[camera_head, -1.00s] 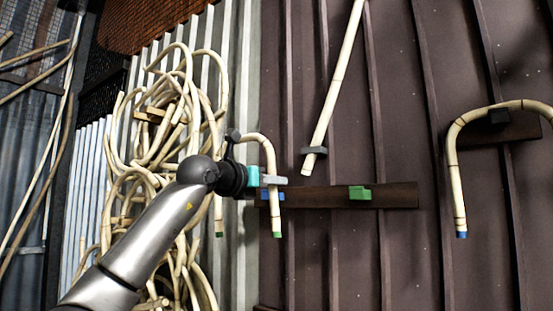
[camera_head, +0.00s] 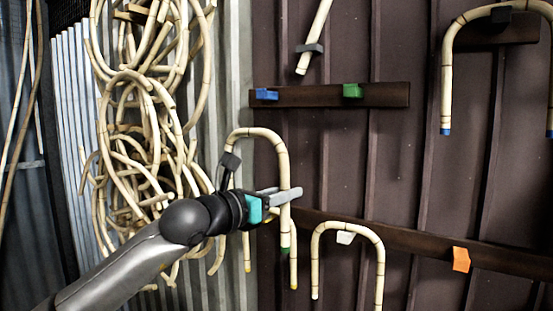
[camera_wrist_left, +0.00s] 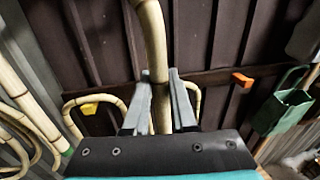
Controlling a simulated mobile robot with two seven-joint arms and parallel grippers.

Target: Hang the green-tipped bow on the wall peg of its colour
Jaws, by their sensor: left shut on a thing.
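The green-tipped bow (camera_head: 283,165) is an upside-down U of pale rattan with dark bands. My left gripper (camera_head: 285,196) is shut on its right leg, below the bend; the green tip hangs under the fingers. In the left wrist view the leg (camera_wrist_left: 154,45) runs between the fingers (camera_wrist_left: 161,98), and a green-ended leg shows at the left. The green peg (camera_head: 352,90) sits bare on the upper dark rail (camera_head: 310,96), above and right of the bow in the head view. My right gripper is not in view.
A blue peg (camera_head: 266,94) is left of the green one. On the lower rail (camera_head: 410,240) are a white peg (camera_head: 345,238) with a bow and a bare orange peg (camera_head: 461,260). A yellow-tipped bow (camera_head: 293,262) hangs behind my gripper. A blue-tipped bow (camera_head: 446,90) hangs upper right.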

